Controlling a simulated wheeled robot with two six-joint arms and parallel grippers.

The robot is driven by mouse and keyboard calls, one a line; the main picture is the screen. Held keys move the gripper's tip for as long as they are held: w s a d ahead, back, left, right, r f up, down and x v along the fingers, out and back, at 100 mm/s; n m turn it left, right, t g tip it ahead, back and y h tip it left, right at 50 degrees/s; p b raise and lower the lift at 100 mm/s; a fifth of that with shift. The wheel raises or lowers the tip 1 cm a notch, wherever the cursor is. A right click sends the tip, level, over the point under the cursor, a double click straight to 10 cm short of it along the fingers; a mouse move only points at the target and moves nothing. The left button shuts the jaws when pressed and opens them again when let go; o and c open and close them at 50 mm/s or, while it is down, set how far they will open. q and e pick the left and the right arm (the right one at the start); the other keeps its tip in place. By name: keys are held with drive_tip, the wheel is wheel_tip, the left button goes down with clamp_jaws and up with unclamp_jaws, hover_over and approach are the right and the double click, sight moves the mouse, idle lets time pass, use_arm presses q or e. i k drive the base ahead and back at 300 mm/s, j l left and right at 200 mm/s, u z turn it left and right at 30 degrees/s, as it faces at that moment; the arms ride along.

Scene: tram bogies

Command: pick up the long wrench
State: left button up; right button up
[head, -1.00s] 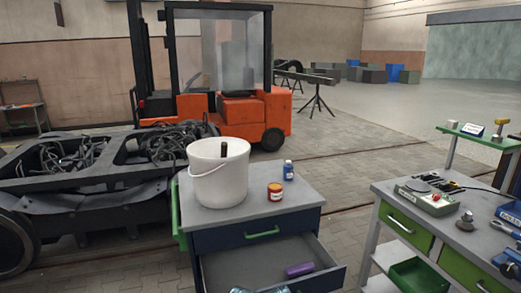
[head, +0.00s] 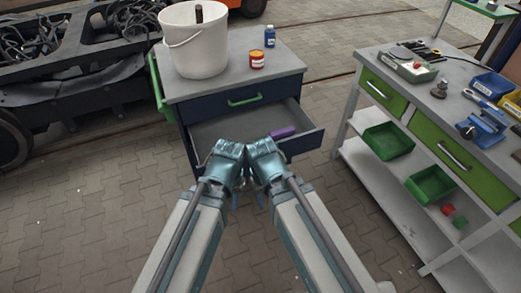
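I cannot make out a long wrench for sure in the head view. A dark upright handle (head: 199,13) sticks out of the white bucket (head: 190,48); its lower part is hidden inside. The bucket stands on the grey-topped blue cabinet (head: 225,82). My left gripper (head: 228,150) and my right gripper (head: 264,148) are side by side, close together, in front of the cabinet's open drawer. They cover part of the drawer. Their fingertips are too bunched and small to tell whether they are open or shut. I see nothing held in either.
The open drawer (head: 313,139) holds a purple object (head: 284,132). A red jar (head: 257,60) and a blue bottle (head: 269,37) stand on the cabinet. At right, a workbench (head: 400,87) carries tools, bins and a blue vise (head: 482,127). Paved floor lies between them.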

sight(483, 103)
drive_tip(key=z, duration=1.8)
drive_tip(key=i+l+z, duration=0.2)
drive_tip(key=i+l, duration=0.3)
drive_tip(key=l, duration=0.15)
